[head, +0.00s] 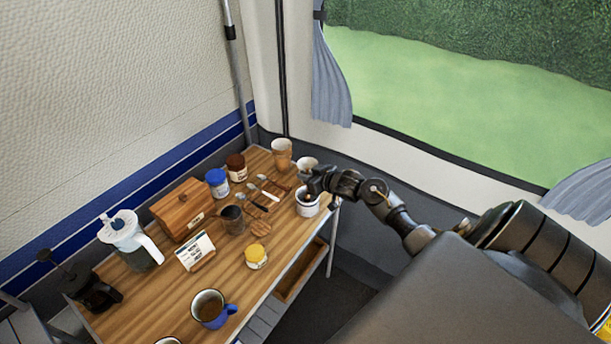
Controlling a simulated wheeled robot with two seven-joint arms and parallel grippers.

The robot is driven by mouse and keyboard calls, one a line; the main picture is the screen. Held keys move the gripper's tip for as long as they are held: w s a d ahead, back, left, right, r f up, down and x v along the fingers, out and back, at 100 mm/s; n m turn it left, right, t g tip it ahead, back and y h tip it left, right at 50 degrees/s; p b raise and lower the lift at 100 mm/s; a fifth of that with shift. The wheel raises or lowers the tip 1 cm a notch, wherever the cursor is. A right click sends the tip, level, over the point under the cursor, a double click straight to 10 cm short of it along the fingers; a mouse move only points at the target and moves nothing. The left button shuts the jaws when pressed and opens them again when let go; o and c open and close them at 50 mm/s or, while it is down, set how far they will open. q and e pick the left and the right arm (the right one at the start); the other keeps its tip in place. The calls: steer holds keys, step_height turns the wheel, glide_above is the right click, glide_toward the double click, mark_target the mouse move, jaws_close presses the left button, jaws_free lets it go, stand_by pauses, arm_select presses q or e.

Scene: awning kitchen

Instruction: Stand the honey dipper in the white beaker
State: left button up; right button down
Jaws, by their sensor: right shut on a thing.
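The white beaker (307,208) stands upright at the right end of the wooden table. My right gripper (311,188) is directly above its mouth, coming in from the right. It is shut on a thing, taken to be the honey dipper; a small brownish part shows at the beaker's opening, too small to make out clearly. The gripper hides most of it, and I cannot tell whether it touches the beaker's bottom. My left gripper is not in view.
A pale cup (306,167) and a tan cup (281,153) stand close behind the beaker. Spoons lie on a brown rack (275,187) to its left. A yellow jar (255,257), sign (196,251), blue mug (211,309) and glass jug (131,241) stand farther left.

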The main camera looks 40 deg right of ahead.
steer(key=c, duration=1.5)
jaws_free()
steer(key=shift+s, duration=0.1)
steer(key=b+v, duration=0.1)
steer(key=v, duration=0.9)
steer(key=shift+s+d+r+b, duration=0.1)
steer(key=shift+s+r+b, duration=0.15)
steer(key=shift+b, duration=0.05)
